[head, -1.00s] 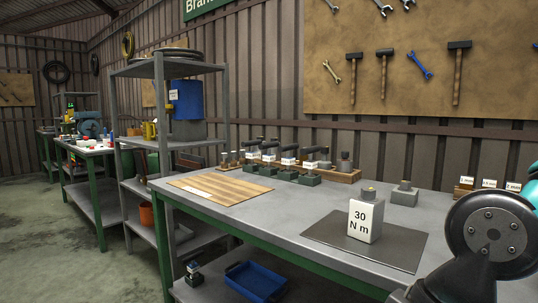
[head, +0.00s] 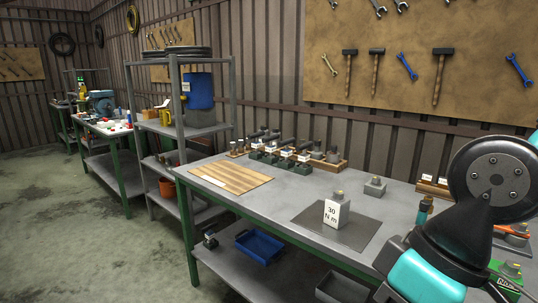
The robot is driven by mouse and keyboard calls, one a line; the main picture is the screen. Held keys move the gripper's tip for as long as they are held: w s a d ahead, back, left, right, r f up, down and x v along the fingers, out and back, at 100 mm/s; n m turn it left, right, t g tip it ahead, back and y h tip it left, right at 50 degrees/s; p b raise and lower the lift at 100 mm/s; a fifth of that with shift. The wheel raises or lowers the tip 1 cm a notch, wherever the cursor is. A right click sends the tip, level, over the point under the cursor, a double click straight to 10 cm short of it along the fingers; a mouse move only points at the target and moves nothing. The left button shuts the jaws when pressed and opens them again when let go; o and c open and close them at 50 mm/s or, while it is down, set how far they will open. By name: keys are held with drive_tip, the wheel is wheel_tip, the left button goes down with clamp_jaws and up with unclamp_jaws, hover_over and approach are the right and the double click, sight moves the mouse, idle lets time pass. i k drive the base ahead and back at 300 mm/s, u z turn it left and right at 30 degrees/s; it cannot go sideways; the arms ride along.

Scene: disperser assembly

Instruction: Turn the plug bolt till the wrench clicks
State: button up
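A pale block (head: 334,214) marked "30 N m" stands upright on a dark mat (head: 362,238) on the workbench. A short brass-grey bolt head (head: 339,195) sits on its top; I take this as the plug bolt. Several dark-handled tools (head: 287,145) stand in a row at the back of the bench, with small labelled green blocks (head: 270,158) in front. They may be the wrenches, but they are too small to tell. My arm fills the right edge, apart from the marked block in the picture. My gripper is not in view.
A grey block (head: 375,189) with a bolt stands behind the mat. A striped wooden board (head: 232,178) lies at the bench's left. A blue tray (head: 262,247) is on the lower shelf. A shelf rack (head: 174,100) stands left. Small items crowd the right end, partly hidden by my arm.

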sight(271, 148)
drive_tip(key=u, duration=0.55)
drive_tip(key=i, duration=0.8)
drive_tip(key=u, duration=0.75)
drive_tip(key=i, duration=1.6)
drive_tip(key=z, duration=0.35)
drive_tip(key=i, duration=0.8)
drive_tip(key=z, duration=1.45)
drive_tip(key=i, duration=0.75)
drive_tip(key=z, duration=0.65)
